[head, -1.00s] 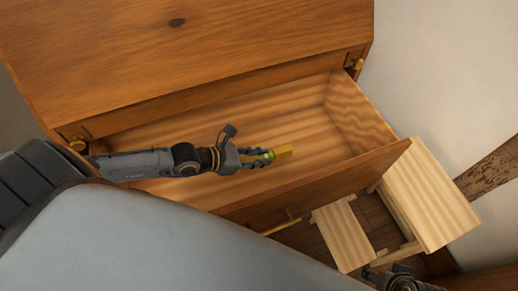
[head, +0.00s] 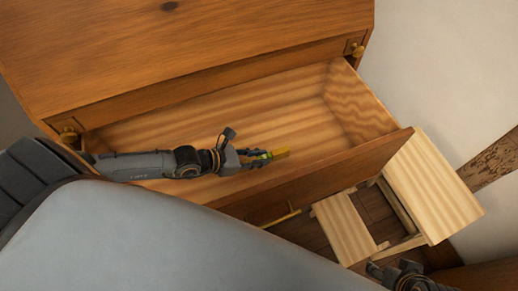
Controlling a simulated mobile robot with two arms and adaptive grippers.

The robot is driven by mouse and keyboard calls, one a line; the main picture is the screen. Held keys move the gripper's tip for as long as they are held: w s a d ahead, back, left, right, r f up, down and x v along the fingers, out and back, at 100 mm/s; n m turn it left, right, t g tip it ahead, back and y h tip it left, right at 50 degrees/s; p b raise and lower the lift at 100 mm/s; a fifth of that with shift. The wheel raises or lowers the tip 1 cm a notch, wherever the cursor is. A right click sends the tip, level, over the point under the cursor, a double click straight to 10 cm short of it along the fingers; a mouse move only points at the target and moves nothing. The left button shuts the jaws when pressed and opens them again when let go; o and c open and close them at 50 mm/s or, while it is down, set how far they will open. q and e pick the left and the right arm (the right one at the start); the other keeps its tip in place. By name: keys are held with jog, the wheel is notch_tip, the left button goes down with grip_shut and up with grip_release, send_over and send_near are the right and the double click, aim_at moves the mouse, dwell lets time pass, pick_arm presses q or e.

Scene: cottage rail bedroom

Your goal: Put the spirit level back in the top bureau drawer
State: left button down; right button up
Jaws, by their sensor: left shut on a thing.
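The top bureau drawer (head: 358,108) is pulled open below the bureau's wooden front, and its pale wood inside looks empty apart from my arm. My left gripper (head: 262,157) is over the drawer's inside, shut on the yellow spirit level (head: 279,154). A bit of bright green shows on the level between the fingers. The rest of the level is hidden by the fingers. I cannot tell whether the level touches the drawer bottom. At the bottom right, part of my right arm shows, but its fingertips cannot be made out.
The bureau's brown upper panel (head: 200,45) slopes above the drawer. The drawer's front board (head: 330,168) stands between the inside and the floor. A pale wooden step stool (head: 430,190) stands at the right, near the white wall (head: 450,60).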

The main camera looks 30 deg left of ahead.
pick_arm(q)
jog(key=shift+f, duration=0.3)
jog(key=c, duration=1.3)
grip_release()
jog(key=shift+o, duration=0.2)
jog(key=shift+r, duration=0.1)
